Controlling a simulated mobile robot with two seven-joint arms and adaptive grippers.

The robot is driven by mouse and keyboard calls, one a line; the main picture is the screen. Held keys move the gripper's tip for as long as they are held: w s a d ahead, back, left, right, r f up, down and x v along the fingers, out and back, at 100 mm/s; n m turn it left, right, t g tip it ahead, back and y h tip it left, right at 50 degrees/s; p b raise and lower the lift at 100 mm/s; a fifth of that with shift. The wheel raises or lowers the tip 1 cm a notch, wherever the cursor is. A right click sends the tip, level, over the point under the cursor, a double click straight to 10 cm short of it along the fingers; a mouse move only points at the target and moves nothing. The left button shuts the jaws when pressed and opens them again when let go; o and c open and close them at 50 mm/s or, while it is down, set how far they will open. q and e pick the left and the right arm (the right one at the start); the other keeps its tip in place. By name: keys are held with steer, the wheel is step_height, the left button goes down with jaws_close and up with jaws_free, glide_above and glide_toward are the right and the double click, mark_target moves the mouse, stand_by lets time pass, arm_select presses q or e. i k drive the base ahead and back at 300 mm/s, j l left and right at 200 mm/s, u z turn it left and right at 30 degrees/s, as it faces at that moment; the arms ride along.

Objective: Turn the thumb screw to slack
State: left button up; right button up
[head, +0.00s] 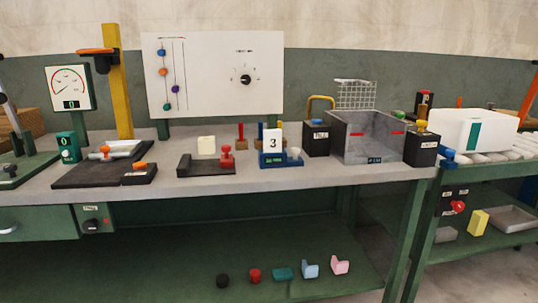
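No part is clearly marked as the thumb screw. A small red screw-like part (227,155) stands at the right end of a low black fixture (192,165) on the bench, beside a cream block (206,145). An orange knob (104,151) stands near a pale slab on a dark mat to the left, and a blue knob (448,156) is at the right bench's near edge. I cannot tell which is the thumb screw, or whether any is tight or slack. Neither of my grippers is in view.
A white panel (213,72) stands behind. The lower shelf (150,260) holds several small coloured pieces.

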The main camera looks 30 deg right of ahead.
mark_target(295, 150)
steer(key=i+l+u, duration=0.1)
steer(key=l, duration=0.5)
steer(key=i+l+u, duration=0.15)
steer(key=l, duration=0.5)
steer(key=k, duration=0.05)
